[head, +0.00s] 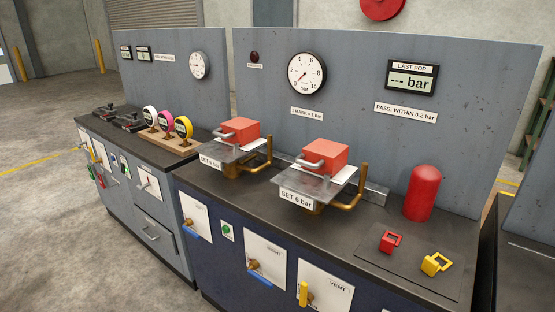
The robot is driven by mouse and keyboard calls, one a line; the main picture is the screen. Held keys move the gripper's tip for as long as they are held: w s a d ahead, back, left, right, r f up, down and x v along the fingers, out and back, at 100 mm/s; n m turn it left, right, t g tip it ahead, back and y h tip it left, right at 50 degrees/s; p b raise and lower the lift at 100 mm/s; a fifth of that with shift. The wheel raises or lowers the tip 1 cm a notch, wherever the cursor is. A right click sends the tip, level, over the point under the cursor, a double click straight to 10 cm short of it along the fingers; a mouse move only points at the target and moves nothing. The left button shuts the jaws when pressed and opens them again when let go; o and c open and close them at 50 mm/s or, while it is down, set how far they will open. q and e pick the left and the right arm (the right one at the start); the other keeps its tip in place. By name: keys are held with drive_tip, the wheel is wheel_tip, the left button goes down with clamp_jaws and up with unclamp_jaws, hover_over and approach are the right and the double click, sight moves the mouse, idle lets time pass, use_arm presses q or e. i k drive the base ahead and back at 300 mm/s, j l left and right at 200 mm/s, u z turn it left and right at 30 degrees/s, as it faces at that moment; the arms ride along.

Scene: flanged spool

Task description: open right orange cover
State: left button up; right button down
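The right orange cover (326,152) is a box-shaped lid with a pale bar handle (316,163) on its front side. It sits down over a clear plate (302,182) labelled "SET 6 bar", above a brass fitting with a bent pipe (358,188). It looks shut. A similar left orange cover (240,129) sits to its left, also with a handle, over its own clear plate and brass pipe. What lies under both covers is hidden. Neither of my grippers is in view.
A red cylinder (422,193) stands right of the covers. Red (390,241) and yellow (436,264) clips lie on a dark mat. A grey gauge panel (340,115) rises behind. Round coloured gauges (166,121) stand left. The front counter strip is mostly clear.

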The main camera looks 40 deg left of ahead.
sight(323, 157)
drive_tip(key=u, duration=1)
drive_tip(key=k+j, duration=0.1)
drive_tip(key=j, duration=0.2)
drive_tip(key=k+j+u, duration=0.15)
drive_tip(key=j, duration=0.45)
